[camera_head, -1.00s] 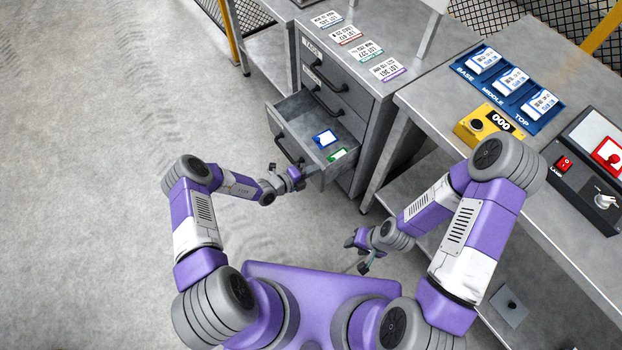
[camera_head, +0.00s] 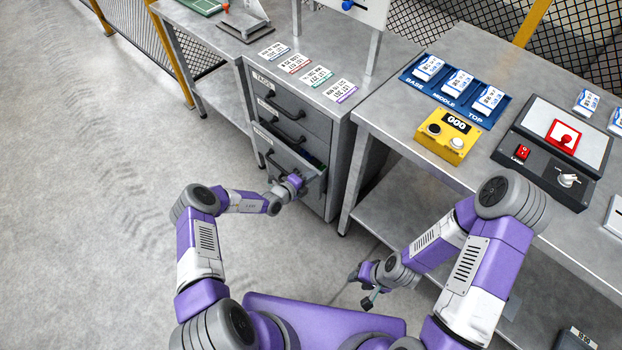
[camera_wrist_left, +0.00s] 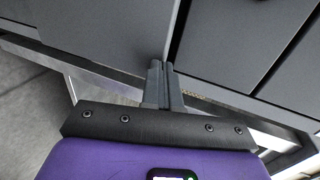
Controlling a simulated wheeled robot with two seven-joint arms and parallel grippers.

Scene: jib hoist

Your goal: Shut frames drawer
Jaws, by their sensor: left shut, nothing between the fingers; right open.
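The frames drawer (camera_head: 264,141) is the lowest visible drawer of the grey cabinet (camera_head: 340,120). It stands a little way out, with a narrow strip of its inside showing blue and green bits. My left gripper (camera_head: 299,184) is shut and empty at the right end of the drawer front. In the left wrist view its closed fingers (camera_wrist_left: 164,68) point at grey panels beside a dark gap; I cannot tell whether they touch. My right gripper (camera_head: 362,287) is open and empty, low in front of the workbench and away from the drawer.
Two closed drawers sit above, with black handles. Lot cards (camera_head: 318,76) lie on the cabinet top. The workbench (camera_head: 395,125) at right holds a blue tray (camera_head: 412,85), a yellow counter box (camera_head: 447,138) and a switch panel (camera_head: 540,165). Floor at left is clear.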

